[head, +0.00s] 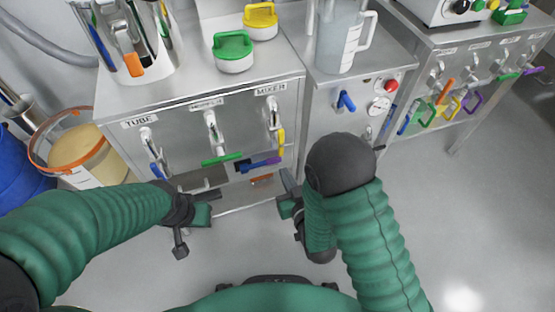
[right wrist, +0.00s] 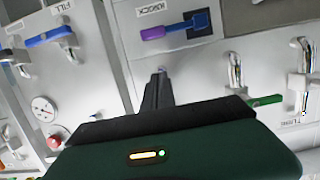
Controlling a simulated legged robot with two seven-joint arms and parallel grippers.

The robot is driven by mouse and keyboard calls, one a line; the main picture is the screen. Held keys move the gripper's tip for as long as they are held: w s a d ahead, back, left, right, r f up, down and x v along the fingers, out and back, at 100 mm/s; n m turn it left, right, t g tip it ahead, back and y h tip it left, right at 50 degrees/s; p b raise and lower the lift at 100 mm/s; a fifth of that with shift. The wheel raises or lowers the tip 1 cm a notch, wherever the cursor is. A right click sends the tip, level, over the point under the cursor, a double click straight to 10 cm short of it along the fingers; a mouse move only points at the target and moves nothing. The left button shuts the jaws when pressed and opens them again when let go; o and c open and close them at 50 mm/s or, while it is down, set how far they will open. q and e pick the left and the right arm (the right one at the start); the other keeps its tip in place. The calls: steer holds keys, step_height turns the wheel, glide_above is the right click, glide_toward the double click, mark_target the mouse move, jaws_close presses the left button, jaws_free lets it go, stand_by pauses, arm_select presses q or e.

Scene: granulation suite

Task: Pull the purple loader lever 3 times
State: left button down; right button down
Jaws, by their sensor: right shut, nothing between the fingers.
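A lever with a purple end and a blue base (head: 262,163) sits low on the steel cabinet front, below the MIXER label. It also shows in the right wrist view (right wrist: 170,31), beside a label I cannot read surely. My right gripper (head: 287,182) is shut and empty, just below and right of this lever and apart from it. Its dark fingers (right wrist: 158,90) show in the right wrist view. Another purple handle (head: 472,104) hangs on the right-hand cabinet; its label is too small to read. My left gripper (head: 190,222) is low at the left, its jaws unclear.
A green lever (head: 222,159) and a yellow lever (head: 281,142) are close to the purple-and-blue one. A blue lever (head: 346,101), a red button (head: 391,86) and a gauge are on the middle panel. A bucket (head: 75,150) stands at left. The right floor is clear.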

steer(key=shift+s+a+r, duration=0.1)
steer(key=shift+r, duration=0.05)
steer(key=b, duration=0.4)
glide_above(261, 164)
steer(key=s+d, duration=0.1)
steer(key=d, duration=0.4)
step_height(261, 164, down, 3)
steer(key=shift+s+a+r, duration=0.1)
steer(key=shift+s, duration=0.05)
steer(key=f+b, duration=0.1)
steer(key=f, duration=0.1)
steer(key=f+b, duration=0.1)
steer(key=shift+w+a+f+b, duration=0.1)
steer(key=shift+w+f+b, duration=0.15)
steer(key=shift+b, duration=0.05)
steer(key=shift+f, duration=0.15)
